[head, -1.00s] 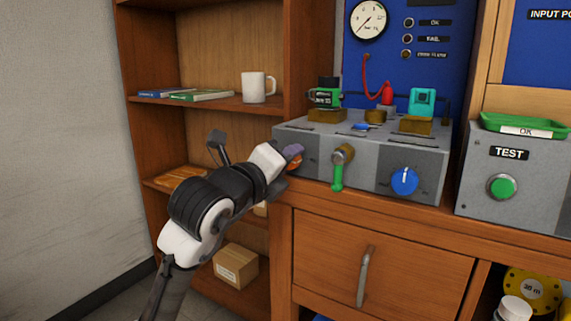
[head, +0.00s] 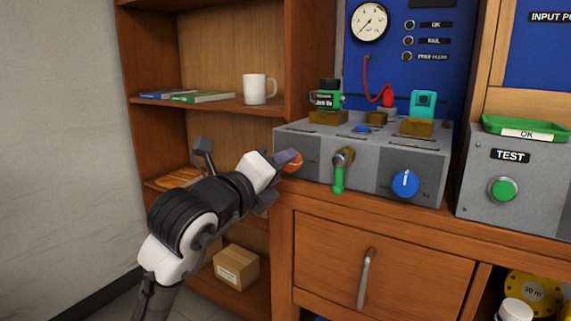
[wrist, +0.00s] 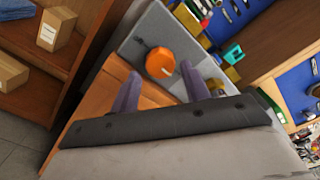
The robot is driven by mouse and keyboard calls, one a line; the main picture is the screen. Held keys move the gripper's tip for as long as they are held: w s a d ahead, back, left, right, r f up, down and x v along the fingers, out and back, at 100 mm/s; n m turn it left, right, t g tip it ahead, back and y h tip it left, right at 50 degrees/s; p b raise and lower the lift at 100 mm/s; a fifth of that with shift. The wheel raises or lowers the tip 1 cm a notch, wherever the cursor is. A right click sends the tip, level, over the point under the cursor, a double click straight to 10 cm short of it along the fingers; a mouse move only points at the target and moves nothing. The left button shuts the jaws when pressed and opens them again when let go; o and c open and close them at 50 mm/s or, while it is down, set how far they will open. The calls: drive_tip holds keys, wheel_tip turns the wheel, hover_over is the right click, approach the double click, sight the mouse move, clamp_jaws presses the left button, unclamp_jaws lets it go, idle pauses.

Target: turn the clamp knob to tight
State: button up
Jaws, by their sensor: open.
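An orange round knob (head: 294,165) with a pale pointer mark is on the left of the grey test bench's front face. The wrist view shows this knob (wrist: 160,62) face-on, with its mark toward the lower right. My gripper (head: 290,157) is right at it in the head view and partly covers it. In the wrist view my gripper (wrist: 162,74) is open, its two purple fingers on either side of the knob and a little short of it. I cannot tell whether they touch it. No label naming the clamp knob is readable.
The bench front also has a green-handled lever (head: 340,172) and a blue knob (head: 405,184). Small fittings stand on the bench top. A TEST box (head: 511,190) with a green button is at right. A wooden shelf with a white mug (head: 259,89) is at left.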

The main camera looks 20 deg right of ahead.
drive_tip(key=v, duration=1)
drive_tip(key=shift+s+a+p, duration=0.25)
drive_tip(key=shift+a+p, duration=0.05)
